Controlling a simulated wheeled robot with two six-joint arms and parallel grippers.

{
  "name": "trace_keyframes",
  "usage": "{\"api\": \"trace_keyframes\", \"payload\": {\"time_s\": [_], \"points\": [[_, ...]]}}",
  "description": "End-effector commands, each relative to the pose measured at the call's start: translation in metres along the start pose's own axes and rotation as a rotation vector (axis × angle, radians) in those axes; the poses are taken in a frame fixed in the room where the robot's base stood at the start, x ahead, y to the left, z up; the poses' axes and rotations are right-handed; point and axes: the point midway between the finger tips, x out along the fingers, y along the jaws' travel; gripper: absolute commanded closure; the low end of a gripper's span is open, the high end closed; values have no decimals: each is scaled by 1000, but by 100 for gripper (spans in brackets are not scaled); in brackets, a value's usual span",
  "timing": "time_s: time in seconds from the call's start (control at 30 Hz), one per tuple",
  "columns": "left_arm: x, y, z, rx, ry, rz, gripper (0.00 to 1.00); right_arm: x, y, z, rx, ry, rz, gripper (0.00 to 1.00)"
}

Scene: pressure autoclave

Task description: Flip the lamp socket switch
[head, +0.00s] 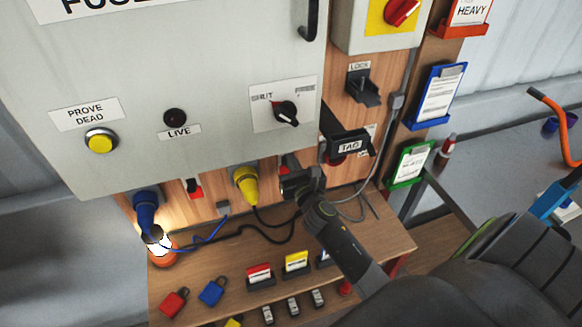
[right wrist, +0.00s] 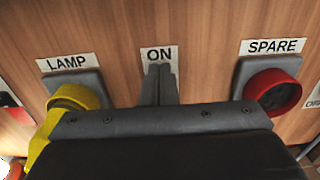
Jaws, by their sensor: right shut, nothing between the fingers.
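The yellow lamp plug (head: 245,182) sits in the panel's lower row of sockets; in the right wrist view it is under the LAMP label (right wrist: 67,63). My right gripper (head: 290,176) is just right of this plug, close to the panel. In the right wrist view its shut, empty fingers (right wrist: 160,82) point at the spot just under an ON label (right wrist: 158,54), between the lamp socket and the SPARE socket. The switch there is mostly hidden by the fingers; I cannot tell its position or whether I touch it. My left gripper is not in view.
A red spare socket (right wrist: 272,90) is right of the fingers. A blue plug (head: 145,210) and a red switch (head: 194,188) are farther left. A bright lamp (head: 157,240) glows below the blue plug. A TAG holder (head: 347,144) juts out nearby. Padlocks and cards lie on the shelf (head: 200,268).

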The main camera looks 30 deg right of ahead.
Motion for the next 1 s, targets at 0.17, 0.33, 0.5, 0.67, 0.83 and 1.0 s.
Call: {"api": "trace_keyframes", "payload": {"time_s": [0.17, 0.33, 0.5, 0.67, 0.83, 1.0], "points": [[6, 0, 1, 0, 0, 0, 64, 0, 0, -7, 0, 0, 0, 100], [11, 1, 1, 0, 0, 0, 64, 0, 0, -12, 0, 1, 0, 100], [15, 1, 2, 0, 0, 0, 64, 0, 0, -18, 0, 1, 0, 100], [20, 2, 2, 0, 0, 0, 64, 0, 0, -22, 0, 1, 0, 100], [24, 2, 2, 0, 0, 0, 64, 0, 0, -28, 0, 1, 0, 100], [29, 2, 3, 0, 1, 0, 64, 0, 0, -33, 0, 1, 0, 100]]}}
